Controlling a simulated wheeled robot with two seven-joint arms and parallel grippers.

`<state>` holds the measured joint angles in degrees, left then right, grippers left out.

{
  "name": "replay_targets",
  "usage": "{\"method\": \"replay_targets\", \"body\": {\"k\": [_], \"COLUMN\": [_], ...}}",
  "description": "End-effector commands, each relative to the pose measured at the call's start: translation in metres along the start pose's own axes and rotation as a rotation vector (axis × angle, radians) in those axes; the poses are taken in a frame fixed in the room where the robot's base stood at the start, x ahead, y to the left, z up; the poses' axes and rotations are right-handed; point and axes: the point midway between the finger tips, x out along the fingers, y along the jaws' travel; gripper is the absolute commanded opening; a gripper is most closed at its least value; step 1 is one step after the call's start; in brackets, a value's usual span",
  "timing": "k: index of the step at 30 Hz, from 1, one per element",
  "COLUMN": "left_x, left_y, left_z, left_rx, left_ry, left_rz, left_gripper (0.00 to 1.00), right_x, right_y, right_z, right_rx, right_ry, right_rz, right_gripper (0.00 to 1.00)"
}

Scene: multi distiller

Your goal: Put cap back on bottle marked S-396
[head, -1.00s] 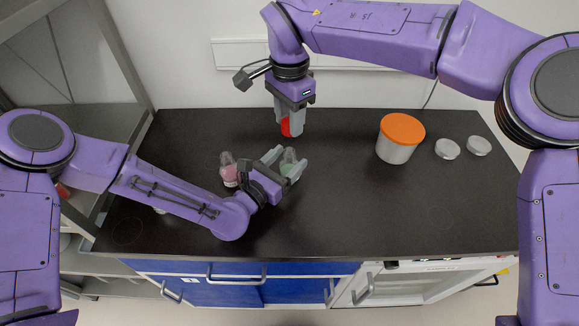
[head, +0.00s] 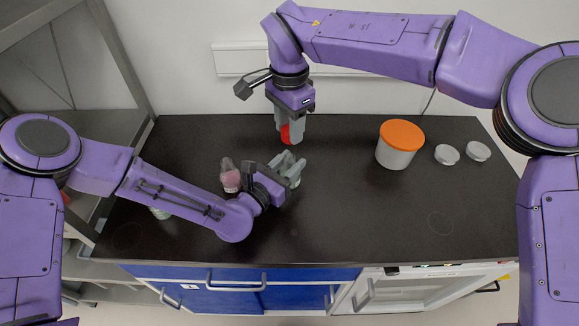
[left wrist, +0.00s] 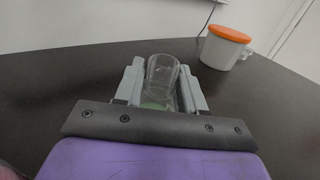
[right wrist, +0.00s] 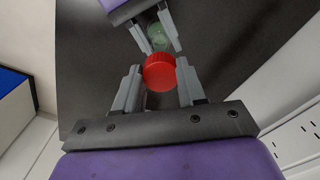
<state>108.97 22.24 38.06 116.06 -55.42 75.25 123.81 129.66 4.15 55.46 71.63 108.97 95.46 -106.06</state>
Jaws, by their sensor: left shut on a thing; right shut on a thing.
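My left gripper (head: 288,167) is shut on a clear, uncapped bottle with green contents. The bottle (left wrist: 162,75) stands between the fingers in the left wrist view, its open mouth upward. It also shows small in the right wrist view (right wrist: 158,36). No S-396 marking can be read. My right gripper (right wrist: 158,80) is shut on a red cap (right wrist: 159,71), holding it above the counter. In the head view the red cap (head: 286,134) is behind the bottle, towards the wall, and apart from it.
A pink-filled bottle (head: 230,177) stands just left of my left gripper on the dark counter (head: 370,215). A white tub with an orange lid (head: 401,146) and two small round dishes (head: 446,154) (head: 478,150) are at the right. The front right counter is clear.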

Motion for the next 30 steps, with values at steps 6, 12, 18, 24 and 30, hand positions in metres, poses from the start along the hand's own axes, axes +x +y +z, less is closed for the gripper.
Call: {"method": "replay_targets", "body": {"k": [6,12,18,24,30], "left_x": [-0.002,-0.002,-0.002,-0.003,-0.003], "left_y": [-0.001,-0.001,-0.001,-0.001,-0.001], "left_z": [-0.005,-0.005,-0.006,-0.007,-0.008], "left_rx": [-0.001,-0.001,-0.001,-0.001,-0.002], "left_ry": [0.01,0.012,0.014,0.015,0.017], "left_rz": [-0.001,-0.002,-0.002,-0.002,-0.003], "left_gripper": [0.0,0.0,0.0,0.0,0.0], "right_x": [0.035,0.048,0.048,0.048,0.057], "right_y": [0.0,0.0,0.0,0.0,0.0], "right_z": [0.001,0.002,0.002,0.002,0.002], "right_rx": [0.0,0.0,0.0,0.0,-0.001], "right_ry": [-0.002,0.0,0.0,0.0,-0.001], "right_rz": [0.003,0.0,0.001,0.001,0.002], "right_gripper": [0.12,0.12,0.12,0.12,0.12]}}
